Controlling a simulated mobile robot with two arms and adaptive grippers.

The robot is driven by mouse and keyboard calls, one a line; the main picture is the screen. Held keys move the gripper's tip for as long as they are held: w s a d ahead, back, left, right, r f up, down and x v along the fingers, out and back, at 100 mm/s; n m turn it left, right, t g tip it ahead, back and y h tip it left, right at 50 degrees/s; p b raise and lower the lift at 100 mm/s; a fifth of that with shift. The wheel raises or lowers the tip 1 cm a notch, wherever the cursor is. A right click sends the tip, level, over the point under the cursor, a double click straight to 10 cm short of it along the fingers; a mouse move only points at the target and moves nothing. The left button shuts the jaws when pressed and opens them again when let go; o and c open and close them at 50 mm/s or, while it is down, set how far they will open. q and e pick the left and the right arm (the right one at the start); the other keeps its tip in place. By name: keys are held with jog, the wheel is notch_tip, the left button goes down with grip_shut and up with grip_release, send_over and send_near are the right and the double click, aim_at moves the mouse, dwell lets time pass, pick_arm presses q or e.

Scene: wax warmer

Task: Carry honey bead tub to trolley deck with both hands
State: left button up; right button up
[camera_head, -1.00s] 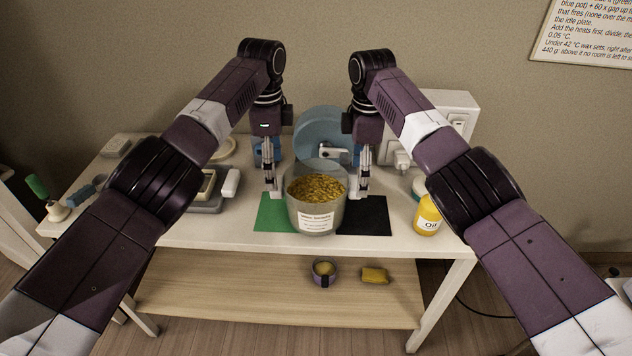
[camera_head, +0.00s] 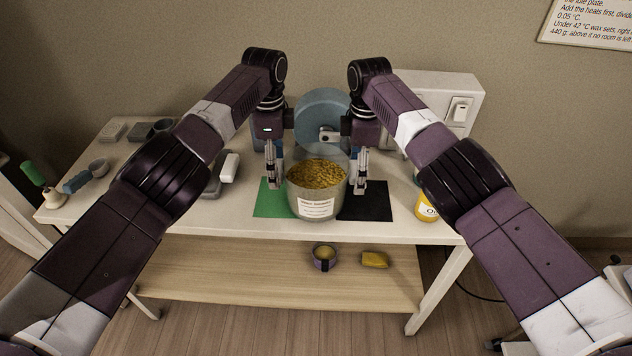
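The honey bead tub (camera_head: 317,207) is a clear, round container full of golden beads with a white label on its front. It appears to stand upright where the green and black mats meet on the table. My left gripper (camera_head: 274,184) points down close beside the tub's left wall. My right gripper (camera_head: 360,186) points down close beside its right wall. The fingers are small and seen edge-on, so I cannot tell whether they are closed on anything or touch the tub. No trolley deck can be clearly made out.
The green mat (camera_head: 266,205) and black mat (camera_head: 375,208) lie on the white table. A round blue-grey device (camera_head: 322,105) stands behind the tub. A yellow oil bottle (camera_head: 425,210) is at right, partly behind my arm. A small pot (camera_head: 325,257) and yellow block (camera_head: 374,260) sit on the lower shelf.

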pick_arm(q)
jog(key=shift+s+f, duration=0.1)
jog(key=shift+f, duration=0.5)
pick_arm(e)
jog(key=shift+s+f, duration=0.1)
jog(key=shift+f, duration=0.5)
pick_arm(q)
jog(key=shift+f, duration=0.2)
pick_arm(e)
jog(key=shift+f, duration=0.2)
pick_arm(q)
grip_shut()
pick_arm(e)
grip_shut()
pick_arm(q)
jog(key=shift+r, duration=0.1)
pick_arm(e)
jog(key=shift+r, duration=0.15)
